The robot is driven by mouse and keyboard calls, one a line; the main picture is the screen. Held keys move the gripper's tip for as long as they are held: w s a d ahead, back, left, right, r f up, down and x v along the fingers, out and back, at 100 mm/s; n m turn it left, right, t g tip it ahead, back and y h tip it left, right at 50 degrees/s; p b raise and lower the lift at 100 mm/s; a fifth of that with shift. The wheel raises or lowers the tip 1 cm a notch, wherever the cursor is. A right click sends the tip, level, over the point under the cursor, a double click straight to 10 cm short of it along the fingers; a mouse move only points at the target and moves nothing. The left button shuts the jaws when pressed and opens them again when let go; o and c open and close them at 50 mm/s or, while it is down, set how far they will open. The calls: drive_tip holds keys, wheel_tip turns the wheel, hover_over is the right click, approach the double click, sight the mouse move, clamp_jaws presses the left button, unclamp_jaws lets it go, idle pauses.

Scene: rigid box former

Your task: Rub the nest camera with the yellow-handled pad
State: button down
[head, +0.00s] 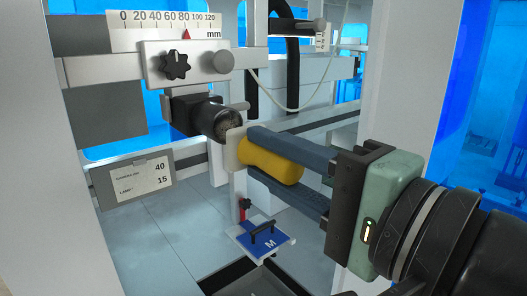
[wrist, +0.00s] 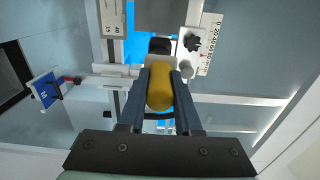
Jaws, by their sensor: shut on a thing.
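My gripper (head: 268,165) is shut on the yellow handle (head: 270,161) of the pad, with one finger above and one below it in the head view. The pale pad (head: 236,149) is at the handle's far end, facing the nest camera (head: 217,121). The camera is a black cylinder with a dusty-looking grey front face, just left of and above the pad. The pad is very close to the camera's front; I cannot tell whether they touch. In the wrist view the yellow handle (wrist: 160,88) lies between the fingers and hides most of the pad and camera.
A scale in mm (head: 165,22) and a bracket with a black star knob (head: 175,65) and a grey knob (head: 223,62) sit above the camera. A label plate (head: 138,178) hangs at left. A blue plate marked M (head: 262,240) is below. White posts flank the space.

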sight(297, 172)
drive_tip(key=shift+p+v, duration=0.5)
drive_tip(key=shift+v, duration=1.05)
drive_tip(key=shift+p+x, duration=0.55)
drive_tip(key=shift+x, duration=2.95)
drive_tip(key=shift+x, duration=1.05)
